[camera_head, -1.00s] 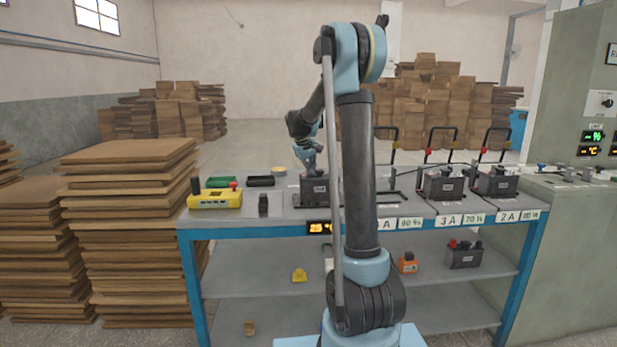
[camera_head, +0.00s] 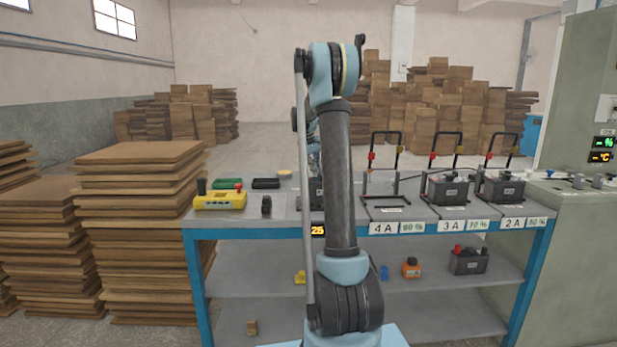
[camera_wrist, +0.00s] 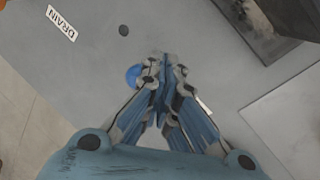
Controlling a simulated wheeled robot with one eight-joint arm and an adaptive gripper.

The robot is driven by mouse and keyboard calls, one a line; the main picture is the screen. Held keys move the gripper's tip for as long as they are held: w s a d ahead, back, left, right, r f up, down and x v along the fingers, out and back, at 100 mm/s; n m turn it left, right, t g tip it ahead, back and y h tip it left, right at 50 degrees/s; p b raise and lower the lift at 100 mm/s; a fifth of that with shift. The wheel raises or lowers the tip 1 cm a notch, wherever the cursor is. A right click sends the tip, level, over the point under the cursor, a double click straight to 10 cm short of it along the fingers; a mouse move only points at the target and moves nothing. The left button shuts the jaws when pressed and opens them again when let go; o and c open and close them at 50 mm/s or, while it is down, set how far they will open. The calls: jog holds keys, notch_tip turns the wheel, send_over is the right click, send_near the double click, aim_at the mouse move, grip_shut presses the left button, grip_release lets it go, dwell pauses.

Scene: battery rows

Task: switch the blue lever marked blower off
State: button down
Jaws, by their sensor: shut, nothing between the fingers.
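My gripper (camera_wrist: 166,64) is shut and empty in the wrist view, with its fingertips over a grey surface. A round blue piece (camera_wrist: 132,76) shows just left of the fingertips, partly hidden by them. It may be the lever's knob, but no lever shaft shows. A white label (camera_wrist: 204,104) is mostly covered by the right finger and I cannot read it. A label reading DRAIN (camera_wrist: 61,23) lies at the upper left. In the head view my own arm hides most of the gripper, and I cannot make out the blower lever.
A dark battery (camera_wrist: 250,18) is at the wrist view's upper right. Batteries (camera_head: 446,190) and frames with black handles (camera_head: 384,160) stand on the blue-legged bench (camera_head: 350,232). A yellow device (camera_head: 220,202) is at its left. Cardboard stacks (camera_head: 135,240) stand left of it.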

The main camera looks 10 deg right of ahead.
jog(key=shift+w+r, duration=0.1)
jog(key=shift+w, duration=0.55)
jog(key=shift+s, duration=0.1)
jog(key=shift+r, duration=0.2)
jog(key=shift+r, duration=0.6)
jog(key=w+a+v, duration=0.1)
jog(key=a+v, duration=0.1)
jog(key=v, duration=0.9)
jog(key=shift+w+a, duration=0.2)
jog(key=shift+w, duration=0.05)
jog(key=shift+f, duration=0.15)
